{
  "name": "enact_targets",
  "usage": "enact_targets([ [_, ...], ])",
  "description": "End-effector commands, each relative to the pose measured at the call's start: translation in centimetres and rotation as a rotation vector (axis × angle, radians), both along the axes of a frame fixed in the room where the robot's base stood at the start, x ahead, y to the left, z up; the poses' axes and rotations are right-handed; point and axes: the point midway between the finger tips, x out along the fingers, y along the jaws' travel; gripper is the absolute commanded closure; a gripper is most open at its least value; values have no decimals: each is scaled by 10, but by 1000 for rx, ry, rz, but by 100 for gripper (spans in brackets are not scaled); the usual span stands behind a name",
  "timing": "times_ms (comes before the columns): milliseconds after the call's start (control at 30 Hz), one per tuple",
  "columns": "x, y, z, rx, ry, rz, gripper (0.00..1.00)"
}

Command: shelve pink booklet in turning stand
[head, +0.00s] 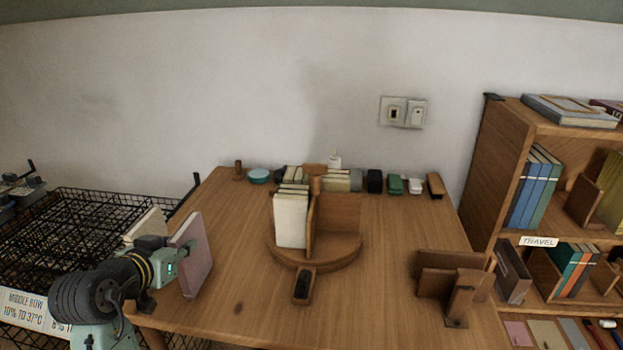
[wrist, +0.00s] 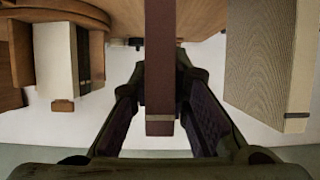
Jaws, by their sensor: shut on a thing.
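The pink booklet (head: 188,252) stands upright at the left edge of the wooden table in the head view. My gripper (head: 170,262) is shut on it from the left. In the wrist view the booklet (wrist: 160,70) shows edge-on as a dark reddish strip between the two fingers of my gripper (wrist: 160,110). The turning stand (head: 330,252) is a round wooden base with upright dividers, at the middle of the table. Cream books (head: 291,220) stand in its left front compartment. The right front compartment looks empty. The stand's handle (head: 303,285) points to the front.
A cream book (head: 146,226) stands just behind my gripper. A wooden book holder (head: 450,280) is at the table's right. Small items (head: 394,184) line the back edge. A wire rack (head: 75,235) is at left, a bookcase (head: 500,160) at right. The table between booklet and stand is clear.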

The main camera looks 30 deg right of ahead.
Motion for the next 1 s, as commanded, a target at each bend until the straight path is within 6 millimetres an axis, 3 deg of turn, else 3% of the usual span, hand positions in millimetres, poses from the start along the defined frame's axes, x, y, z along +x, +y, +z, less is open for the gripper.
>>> enact_targets([
  [1000,0,0,18,-1,-1,0,100],
])
